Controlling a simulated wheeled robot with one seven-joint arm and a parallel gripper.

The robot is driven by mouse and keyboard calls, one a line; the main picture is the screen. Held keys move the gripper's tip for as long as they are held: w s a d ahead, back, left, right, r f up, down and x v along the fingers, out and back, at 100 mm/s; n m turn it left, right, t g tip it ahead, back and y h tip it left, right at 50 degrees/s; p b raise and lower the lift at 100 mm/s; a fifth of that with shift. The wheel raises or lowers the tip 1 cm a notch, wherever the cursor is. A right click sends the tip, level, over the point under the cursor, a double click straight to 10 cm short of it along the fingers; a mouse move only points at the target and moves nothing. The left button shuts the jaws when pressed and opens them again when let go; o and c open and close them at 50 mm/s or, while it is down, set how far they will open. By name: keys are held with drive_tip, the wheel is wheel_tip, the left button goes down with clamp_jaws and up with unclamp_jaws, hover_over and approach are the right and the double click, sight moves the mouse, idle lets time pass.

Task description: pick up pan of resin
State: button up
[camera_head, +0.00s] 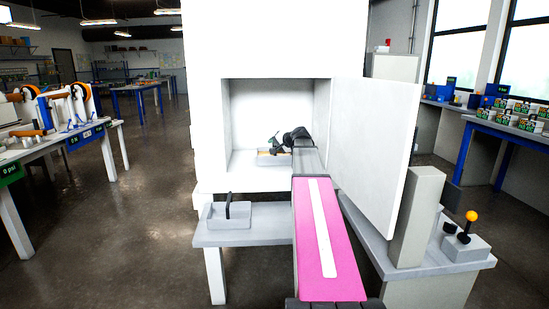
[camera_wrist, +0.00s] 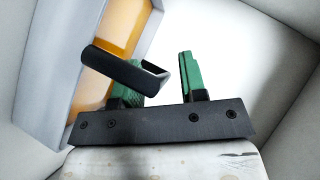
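The pan of resin (camera_wrist: 120,28) is a grey tray with orange resin and a black handle (camera_wrist: 125,70) arching over it. In the head view, the pan (camera_head: 268,160) sits inside the white cabinet (camera_head: 211,130), partly hidden by my arm. My gripper (camera_wrist: 160,62) has green fingers spread apart, with a clear gap between them. The handle crosses in front of the left finger and its near end shows in the gap. I cannot tell if they touch. In the head view, my gripper (camera_head: 277,144) is inside the cabinet, just above the pan.
The cabinet door (camera_head: 380,150) stands open on the right, close to my arm. A grey tray (camera_head: 229,222) with a black handle sits on the table at the cabinet's front left. A yellow-knobbed lever box (camera_head: 466,248) stands at the right. Cabinet walls are near the gripper.

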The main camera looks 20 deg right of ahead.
clamp_jaws()
drive_tip(key=shift+r, duration=0.1)
